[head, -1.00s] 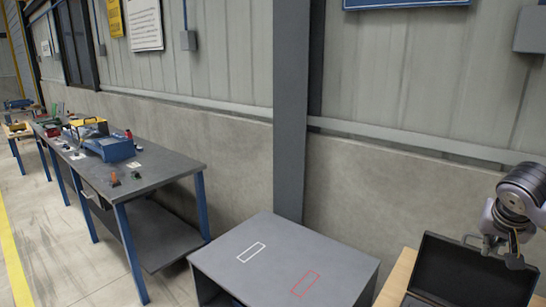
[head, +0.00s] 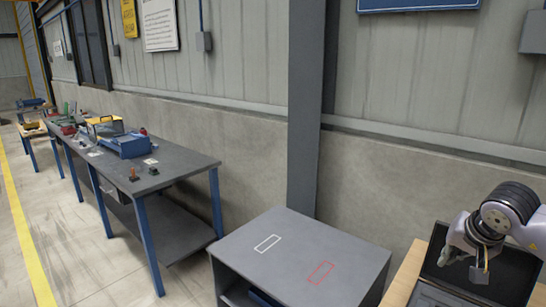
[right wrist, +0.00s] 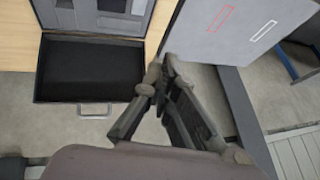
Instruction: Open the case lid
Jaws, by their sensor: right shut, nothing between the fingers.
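The black case stands on the wooden table at the lower right of the head view, partly cut off by the frame. Its dark lid (head: 510,272) is raised and stands open. In the right wrist view the black inside of the lid (right wrist: 85,72) and its grey handle (right wrist: 95,112) show, with the compartments of the case base (right wrist: 100,17) above. My right gripper (head: 468,262) overlaps the lid in the head view. In the right wrist view it (right wrist: 160,88) is shut and empty beside the lid's right edge. My left gripper is not in view.
A grey cabinet (head: 290,255) with a white and a red outline on its top stands left of the wooden table (head: 405,275). A long grey workbench (head: 175,160) holds a blue box (head: 125,146) and small items. A grey column and wall stand behind.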

